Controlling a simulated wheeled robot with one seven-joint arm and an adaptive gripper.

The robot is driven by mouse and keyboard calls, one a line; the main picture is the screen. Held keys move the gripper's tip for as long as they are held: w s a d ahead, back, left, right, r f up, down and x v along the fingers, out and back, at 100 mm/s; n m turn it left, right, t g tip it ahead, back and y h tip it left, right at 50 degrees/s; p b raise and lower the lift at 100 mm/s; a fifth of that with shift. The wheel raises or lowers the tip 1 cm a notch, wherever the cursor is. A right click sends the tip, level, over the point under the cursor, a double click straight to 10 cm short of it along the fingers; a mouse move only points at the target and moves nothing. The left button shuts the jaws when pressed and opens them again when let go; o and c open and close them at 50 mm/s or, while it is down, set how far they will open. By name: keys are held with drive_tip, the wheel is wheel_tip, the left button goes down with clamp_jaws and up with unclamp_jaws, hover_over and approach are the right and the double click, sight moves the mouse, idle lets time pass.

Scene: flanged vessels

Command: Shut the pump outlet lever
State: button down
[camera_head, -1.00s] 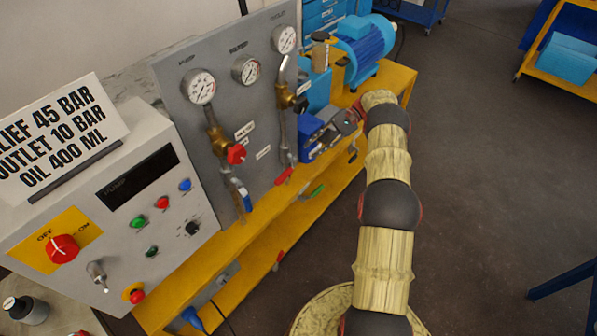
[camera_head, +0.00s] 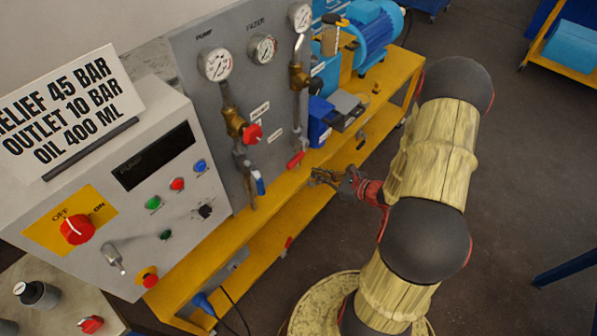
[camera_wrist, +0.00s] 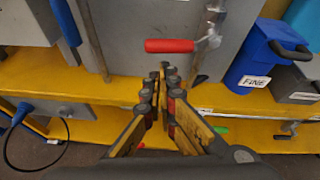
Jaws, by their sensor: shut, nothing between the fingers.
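A red-handled lever (camera_head: 296,159) is at the foot of the right-hand pipe on the grey gauge panel. In the wrist view this red handle (camera_wrist: 170,46) lies sideways, just beyond my fingertips. A blue-handled lever (camera_head: 260,184) hangs below the left pipe under the gauge marked PUMP; its blue handle (camera_wrist: 66,22) slopes at the upper left of the wrist view. I cannot read a label saying which lever is the pump outlet. My gripper (camera_head: 316,177) is shut and empty, below and slightly right of the red handle, apart from it. Its fingertips (camera_wrist: 161,76) show centrally in the wrist view.
A blue box marked FINE (camera_wrist: 254,62) stands right of the red lever. A red valve knob (camera_head: 252,133) sits above the blue lever. The control box (camera_head: 120,215) fills the left.

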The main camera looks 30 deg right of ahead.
sight(299, 155)
drive_tip(key=w+a+f+m+g+h+b, duration=0.1)
drive_tip(key=w+a+f+b, duration=0.15)
drive_tip(key=w+f, duration=0.55)
drive_tip(key=r, duration=0.3)
drive_tip(key=shift+s+d+r, duration=0.25)
drive_tip(key=shift+s+r, duration=0.05)
drive_tip(key=shift+s, duration=0.1)
